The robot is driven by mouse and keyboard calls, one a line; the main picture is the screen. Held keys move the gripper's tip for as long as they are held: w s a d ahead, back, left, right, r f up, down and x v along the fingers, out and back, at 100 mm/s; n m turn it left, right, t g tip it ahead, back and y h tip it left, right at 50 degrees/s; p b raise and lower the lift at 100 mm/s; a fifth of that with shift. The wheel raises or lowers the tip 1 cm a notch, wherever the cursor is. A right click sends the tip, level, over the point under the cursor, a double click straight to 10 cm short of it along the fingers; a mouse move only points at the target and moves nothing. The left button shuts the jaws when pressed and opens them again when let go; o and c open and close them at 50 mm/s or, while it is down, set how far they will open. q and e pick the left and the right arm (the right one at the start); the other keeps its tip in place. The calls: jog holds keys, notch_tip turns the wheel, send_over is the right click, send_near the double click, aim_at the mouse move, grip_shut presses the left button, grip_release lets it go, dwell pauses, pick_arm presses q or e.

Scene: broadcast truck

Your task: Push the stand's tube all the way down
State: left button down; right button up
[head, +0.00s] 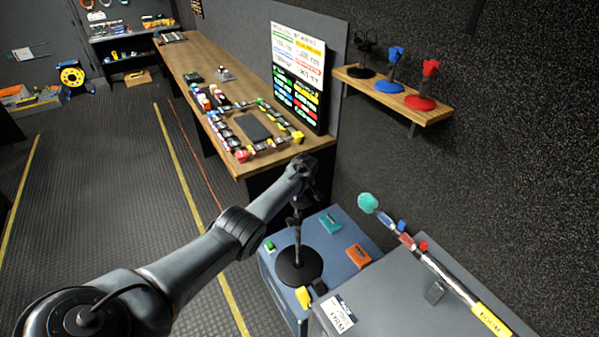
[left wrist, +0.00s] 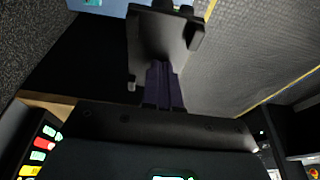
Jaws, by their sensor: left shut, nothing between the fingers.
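The stand has a round black base (head: 299,265) and a thin upright tube (head: 298,232). It stands on a blue case at the lower middle of the head view. My left gripper (head: 305,192) is shut and empty, at the top of the stand. It hides the stand's upper end, so I cannot tell whether it touches it. In the left wrist view my left gripper's dark fingers (left wrist: 163,85) point up the picture, with a black part beyond them that I cannot name surely. My right gripper is not in view.
Teal (head: 331,222) and orange (head: 358,256) boxes lie beside the stand on the blue case (head: 345,216). A grey case (head: 395,285) with a pole (head: 440,268) lies to the right. A wooden bench (head: 200,65) and a shelf with small stands (head: 390,92) are behind.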

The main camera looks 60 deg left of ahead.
pick_arm(q)
notch_tip(320, 180, up, 5)
jog(key=p, duration=0.4)
jog(key=shift+f, duration=0.1)
jog(key=p+v, duration=0.2)
jog(key=v, duration=0.6)
jog(key=s+d+f+m+g, duration=0.1)
jog(key=s+d+f+g, duration=0.1)
jog(key=s+d+f, duration=0.55)
jog(key=s+d+f+m+g, duration=0.2)
jog(key=s+d+f, duration=0.1)
jog(key=s+f, duration=0.85)
jog(key=s+d+f+m+t+h, duration=0.1)
jog(key=s+d+f+m, duration=0.15)
jog(key=s+d, duration=0.5)
jog(key=s+d+f+m+t, duration=0.1)
jog(key=s+d+m, duration=0.3)
jog(key=d, duration=0.6)
jog(key=s+d+r+m+t+h, duration=0.25)
jog(key=d+r+m, duration=0.25)
jog(key=d+r, duration=0.65)
jog(key=w+d+r+m+t+p, duration=0.1)
jog(key=w+r+m+p, duration=0.1)
jog(key=r+p, duration=0.5)
jog(key=w+d+r+m+t+p, duration=0.1)
jog(key=r+p, duration=0.6)
jog(key=r, duration=0.9)
jog(key=shift+w+d+m+t, duration=0.2)
jog(key=shift+w+m+t, duration=0.25)
jog(key=shift+m, duration=0.6)
